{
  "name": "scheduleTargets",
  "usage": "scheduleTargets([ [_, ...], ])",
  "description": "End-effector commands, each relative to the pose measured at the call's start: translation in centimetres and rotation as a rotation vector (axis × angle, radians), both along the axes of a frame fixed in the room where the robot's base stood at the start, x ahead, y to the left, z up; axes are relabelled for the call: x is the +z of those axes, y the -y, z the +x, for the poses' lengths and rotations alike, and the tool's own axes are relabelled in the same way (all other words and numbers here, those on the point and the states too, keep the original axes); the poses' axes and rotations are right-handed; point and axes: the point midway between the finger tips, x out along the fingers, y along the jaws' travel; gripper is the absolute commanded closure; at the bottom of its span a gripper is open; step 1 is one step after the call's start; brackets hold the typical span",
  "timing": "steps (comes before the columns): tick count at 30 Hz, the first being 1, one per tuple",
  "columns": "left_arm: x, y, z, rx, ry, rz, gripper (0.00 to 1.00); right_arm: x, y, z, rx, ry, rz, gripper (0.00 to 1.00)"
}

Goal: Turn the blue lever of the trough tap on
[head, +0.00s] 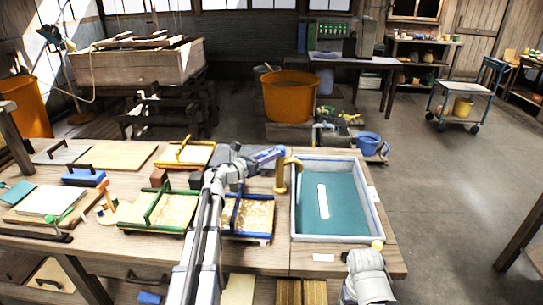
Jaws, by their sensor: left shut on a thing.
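The trough (372,212) has a pale rim and a teal inside, and stands on the right part of the bench. The brass tap (281,176) stands at its left rim, with its spout curving over the trough. The blue lever (269,154) is at the top of the tap and points left. My left gripper (257,158) reaches up from the bottom and is shut on the blue lever; its fingertips are small and hard to make out. My right arm (368,278) shows at the bottom right, in front of the trough; its jaws cannot be made out.
Framed moulds with green (170,212) and blue (247,217) edges lie left of the trough, beside and behind my left arm. A yellow-handled mould (186,153) lies further back. An orange tub (290,95) and a blue bucket (368,142) stand beyond the bench.

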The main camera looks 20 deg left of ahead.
Motion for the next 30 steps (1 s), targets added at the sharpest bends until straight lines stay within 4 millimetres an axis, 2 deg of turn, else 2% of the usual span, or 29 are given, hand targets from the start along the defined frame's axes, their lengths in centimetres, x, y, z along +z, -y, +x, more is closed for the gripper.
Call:
scheduleTargets([
  [15,0.06,-0.1,0.18,-0.015,0.0,-0.001,1.0,0.02,0.0,0.0,0.0,0.0,0.0,0.31],
  [16,0.06,-0.11,0.18,-0.015,0.0,-0.001,0.59,0.02,0.0,0.0,0.0,0.0,0.0,0.31],
  [22,0.03,-0.08,0.15,-0.015,0.0,-0.001,0.36,0.02,0.0,0.0,0.0,0.0,0.0,0.31],
  [30,0.02,-0.13,-0.06,-0.015,0.001,0.0,0.36,0.01,0.0,0.0,0.0,0.0,0.0,0.31],
])
